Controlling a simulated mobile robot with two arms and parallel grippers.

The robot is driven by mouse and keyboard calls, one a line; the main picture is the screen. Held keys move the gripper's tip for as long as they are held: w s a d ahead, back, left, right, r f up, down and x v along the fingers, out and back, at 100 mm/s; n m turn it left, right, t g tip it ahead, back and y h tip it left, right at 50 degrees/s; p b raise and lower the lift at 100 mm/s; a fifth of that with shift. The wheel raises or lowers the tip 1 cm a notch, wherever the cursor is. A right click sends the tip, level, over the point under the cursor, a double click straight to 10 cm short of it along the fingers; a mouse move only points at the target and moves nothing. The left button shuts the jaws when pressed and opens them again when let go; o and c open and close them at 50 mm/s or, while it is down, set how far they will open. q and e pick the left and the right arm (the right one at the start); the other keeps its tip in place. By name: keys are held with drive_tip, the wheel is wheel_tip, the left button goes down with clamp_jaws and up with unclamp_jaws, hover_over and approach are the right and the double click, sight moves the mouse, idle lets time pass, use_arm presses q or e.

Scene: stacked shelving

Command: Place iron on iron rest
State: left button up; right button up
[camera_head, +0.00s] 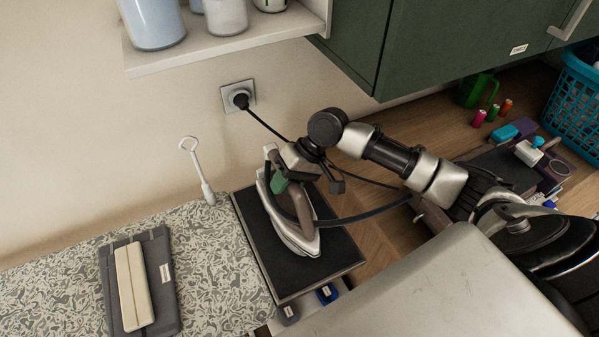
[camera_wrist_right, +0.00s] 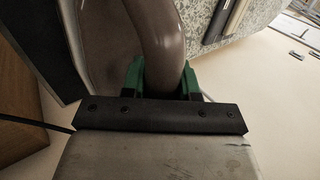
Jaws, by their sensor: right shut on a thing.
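The iron (camera_head: 292,217), with a grey-brown handle and a pale soleplate edge, is over the dark iron rest (camera_head: 334,247) at the end of the ironing board. I cannot tell whether it touches the rest. My right gripper (camera_head: 281,182) is shut on the iron's handle. In the right wrist view its green fingers (camera_wrist_right: 162,80) sit on both sides of the handle (camera_wrist_right: 158,35). The gripper hides part of the iron's back. My left gripper is not in view.
The patterned ironing board (camera_head: 215,262) holds a grey folded item (camera_head: 165,285) with a cream bar on it. A black cord runs from the wall socket (camera_head: 239,97) behind my arm. A green cabinet (camera_head: 450,45) and a shelf (camera_head: 225,42) overhang. A blue basket (camera_head: 575,100) stands at right.

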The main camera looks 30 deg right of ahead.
sight(281, 201)
drive_tip(key=shift+f+p, duration=0.7)
drive_tip(key=shift+f, duration=0.7)
drive_tip(key=shift+w+f, duration=0.1)
drive_tip(key=shift+f, duration=0.15)
drive_tip(key=o, duration=0.5)
drive_tip(key=shift+f, duration=0.2)
drive_tip(key=o, duration=0.5)
drive_tip(key=shift+c, duration=0.2)
drive_tip(key=b+v, duration=0.2)
drive_tip(key=v, duration=1)
drive_tip(key=shift+r+b, duration=0.15)
drive_tip(key=shift+b, duration=0.25)
